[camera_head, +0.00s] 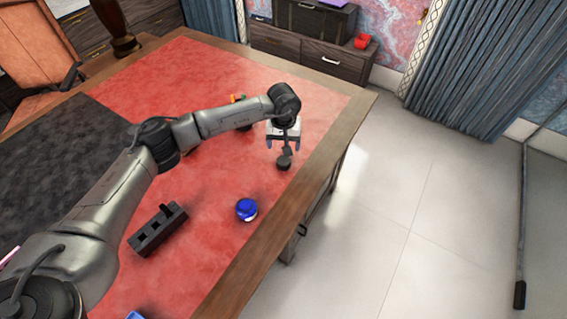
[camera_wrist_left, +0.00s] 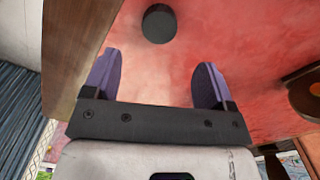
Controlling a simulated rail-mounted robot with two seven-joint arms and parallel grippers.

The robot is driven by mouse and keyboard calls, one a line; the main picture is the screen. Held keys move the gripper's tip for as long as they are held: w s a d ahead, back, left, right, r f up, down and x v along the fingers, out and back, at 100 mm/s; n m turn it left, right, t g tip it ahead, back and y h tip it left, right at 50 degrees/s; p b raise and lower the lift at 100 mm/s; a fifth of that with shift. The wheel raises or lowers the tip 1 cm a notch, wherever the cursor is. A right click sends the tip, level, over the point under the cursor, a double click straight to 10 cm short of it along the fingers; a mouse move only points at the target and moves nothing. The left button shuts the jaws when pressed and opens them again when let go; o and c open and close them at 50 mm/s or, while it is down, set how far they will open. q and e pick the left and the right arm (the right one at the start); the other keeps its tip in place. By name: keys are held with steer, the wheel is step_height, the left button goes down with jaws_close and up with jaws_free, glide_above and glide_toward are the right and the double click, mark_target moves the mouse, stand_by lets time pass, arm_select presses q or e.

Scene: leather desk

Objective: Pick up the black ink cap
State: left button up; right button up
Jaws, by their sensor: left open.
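The black ink cap (camera_head: 284,164) is a small dark round piece on the red desk top, near the right edge of the desk. In the left wrist view the cap (camera_wrist_left: 159,24) shows as a black disc beyond the fingertips, roughly centred between them. My left gripper (camera_head: 283,147) is just above and behind the cap in the head view. Its two purple fingers (camera_wrist_left: 160,60) are apart, with nothing between them. The right gripper is in no view.
A blue ink jar (camera_head: 246,209) stands nearer on the red desk top. A dark slotted block (camera_head: 145,240) lies to its left. Small coloured items (camera_head: 237,98) sit behind my arm. The wooden desk edge (camera_head: 322,168) runs close on the cap's right.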

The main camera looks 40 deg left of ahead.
mark_target(284, 160)
arm_select(q)
step_height(284, 160, down, 3)
steer(key=shift+f, duration=0.5)
step_height(284, 160, down, 5)
steer(key=shift+w+a+r+b, duration=0.1)
steer(key=shift+w+b, duration=0.05)
steer(key=shift+b, duration=0.65)
steer(key=shift+c, duration=0.6)
steer(key=c, duration=0.8)
